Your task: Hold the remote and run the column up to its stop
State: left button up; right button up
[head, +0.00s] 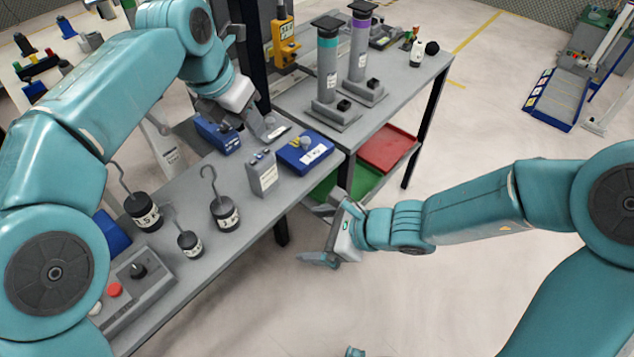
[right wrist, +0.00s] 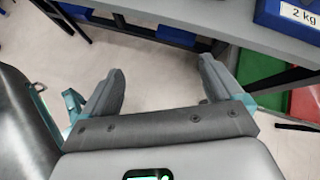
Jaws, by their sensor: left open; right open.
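A yellow hand-held control box with a dark face label (head: 285,42), which looks like the remote, hangs by the dark post behind the bench. Two grey columns stand on flat bases on the bench, one with a teal band (head: 327,72) and one with a purple band (head: 361,45); which one the task means I cannot tell. My left gripper (head: 262,122) is over the bench, close to the blue boxes and below the yellow box; its fingers are partly hidden. My right gripper (head: 320,236) is open and empty in front of the bench, and its spread fingers show in the right wrist view (right wrist: 162,78).
Hooked black weights (head: 226,214), a grey box (head: 262,172), a blue box (head: 305,152) and a control panel with a red button (head: 116,289) are on the bench (head: 262,214). Red (head: 388,150) and green trays sit on the lower shelf.

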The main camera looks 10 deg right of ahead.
aim_at(268, 171)
jog(key=w+r+m+t, duration=0.4)
jog(key=w+r+m, duration=0.1)
jog(key=r, duration=0.4)
jog(key=shift+y, duration=0.4)
jog(key=x, duration=1.5)
jog(key=shift+w+d+f, duration=0.1)
jog(key=shift+w+d, duration=0.2)
jog(key=shift+w, duration=0.15)
jog(key=c, duration=1.1)
pick_arm(q)
grip_shut()
pick_arm(e)
jog(key=shift+c, duration=0.2)
